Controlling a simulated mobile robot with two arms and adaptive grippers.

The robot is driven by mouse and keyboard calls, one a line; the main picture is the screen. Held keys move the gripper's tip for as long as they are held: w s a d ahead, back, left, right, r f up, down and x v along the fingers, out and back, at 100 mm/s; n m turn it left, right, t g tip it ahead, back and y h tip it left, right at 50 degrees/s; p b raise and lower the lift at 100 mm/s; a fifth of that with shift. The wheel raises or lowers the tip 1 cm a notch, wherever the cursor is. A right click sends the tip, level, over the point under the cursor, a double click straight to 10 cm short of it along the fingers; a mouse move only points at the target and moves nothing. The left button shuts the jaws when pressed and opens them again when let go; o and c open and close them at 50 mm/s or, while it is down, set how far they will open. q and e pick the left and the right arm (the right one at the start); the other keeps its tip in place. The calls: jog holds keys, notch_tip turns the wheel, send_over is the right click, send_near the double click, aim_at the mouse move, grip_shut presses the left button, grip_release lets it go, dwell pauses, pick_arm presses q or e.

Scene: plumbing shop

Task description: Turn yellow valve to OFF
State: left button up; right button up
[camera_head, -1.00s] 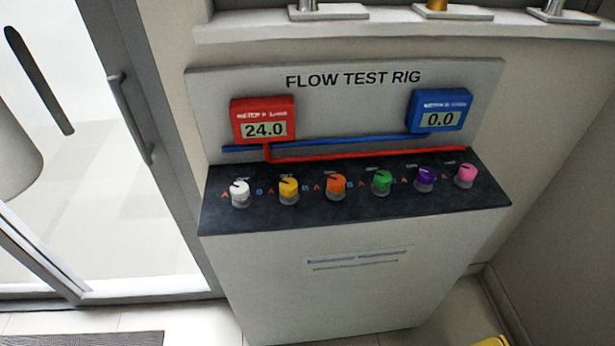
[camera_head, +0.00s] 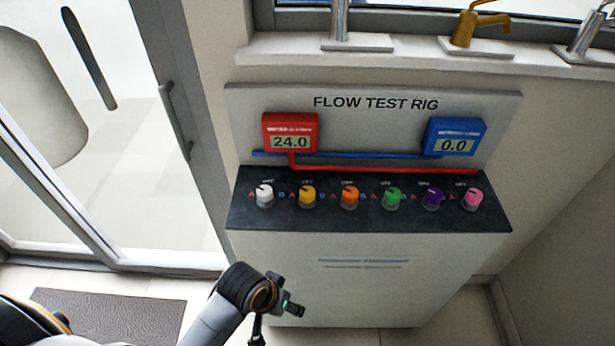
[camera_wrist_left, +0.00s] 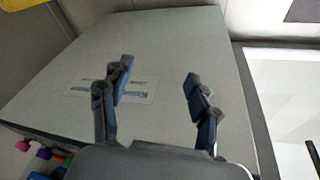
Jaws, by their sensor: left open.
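The yellow valve (camera_head: 307,196) is a round knob with a dark pointer mark, second from the left in a row on the black top of the flow test rig (camera_head: 370,250). Small letters A and B flank the knobs, with a small OFF label above. My left gripper (camera_wrist_left: 155,85) is open and empty in the left wrist view, facing the rig's pale front panel. In the head view my left arm is low, below and left of the valve and well apart from it; its fingers are mostly hidden there. My right gripper is not in view.
White (camera_head: 265,195), orange (camera_head: 349,197), green (camera_head: 392,198), purple (camera_head: 433,200) and pink (camera_head: 473,198) knobs share the row. The red meter (camera_head: 290,134) reads 24.0; the blue meter (camera_head: 455,137) reads 0.0. A glass door stands left. Space above the knobs is clear.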

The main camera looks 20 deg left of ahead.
pick_arm(q)
jog(key=w+d+r+h, duration=0.1)
jog(key=w+d+r, duration=0.5)
jog(key=w+r, duration=0.1)
jog(key=n+g+y+p, duration=0.1)
jog(key=n+g+y, duration=0.2)
jog(key=n, duration=0.5)
send_near(307, 191)
notch_tip(307, 191, down, 9)
jog(key=p, duration=0.3)
jog(key=shift+w+r, duration=0.1)
jog(key=shift+r, duration=0.05)
jog(key=c, duration=1.2)
